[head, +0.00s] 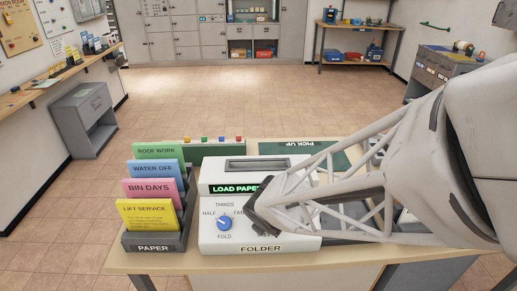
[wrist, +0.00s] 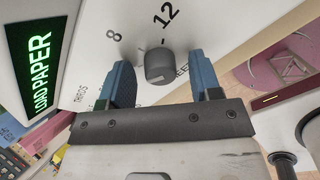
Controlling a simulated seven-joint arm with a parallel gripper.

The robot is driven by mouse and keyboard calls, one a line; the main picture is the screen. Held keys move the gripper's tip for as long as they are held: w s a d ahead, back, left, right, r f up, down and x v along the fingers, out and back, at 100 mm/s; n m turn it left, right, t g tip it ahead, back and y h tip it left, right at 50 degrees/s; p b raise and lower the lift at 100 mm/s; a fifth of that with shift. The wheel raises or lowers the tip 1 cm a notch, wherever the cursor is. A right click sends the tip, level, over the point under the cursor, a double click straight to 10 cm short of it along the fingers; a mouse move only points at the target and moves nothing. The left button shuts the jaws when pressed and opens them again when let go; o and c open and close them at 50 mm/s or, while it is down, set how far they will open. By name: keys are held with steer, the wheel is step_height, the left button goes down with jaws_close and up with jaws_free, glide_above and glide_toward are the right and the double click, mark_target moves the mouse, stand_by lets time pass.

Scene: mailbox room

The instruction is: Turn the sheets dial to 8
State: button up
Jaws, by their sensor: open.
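The sheets dial is a dark grey round knob (wrist: 158,66) on the white panel of the folder machine (head: 212,234). In the wrist view the printed 8 and 12 stand beyond it, and the end of the word "SHEETS" shows at its right. A pale mark shows on the knob, but I cannot tell which number it points to. My gripper (wrist: 161,82) is open, its two blue fingers on either side of the knob with gaps showing. In the head view my gripper (head: 262,213) covers the sheets dial.
A blue fold dial (head: 224,223) sits left of my gripper on the same panel. The green display (head: 235,188) reads LOAD PAPER. A paper rack (head: 153,248) with coloured sheets stands at the left. A counter with a green mat (head: 330,157) lies behind.

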steer(key=shift+c, duration=0.4)
steer(key=c, duration=0.9)
steer(key=shift+o, duration=0.2)
steer(key=shift+m, duration=0.4)
steer(key=m, duration=0.5)
steer(key=shift+d, duration=0.1)
steer(key=m, duration=0.5)
steer(key=shift+m+t+y, duration=0.3)
steer(key=shift+m+y, duration=0.1)
steer(key=o, duration=0.9)
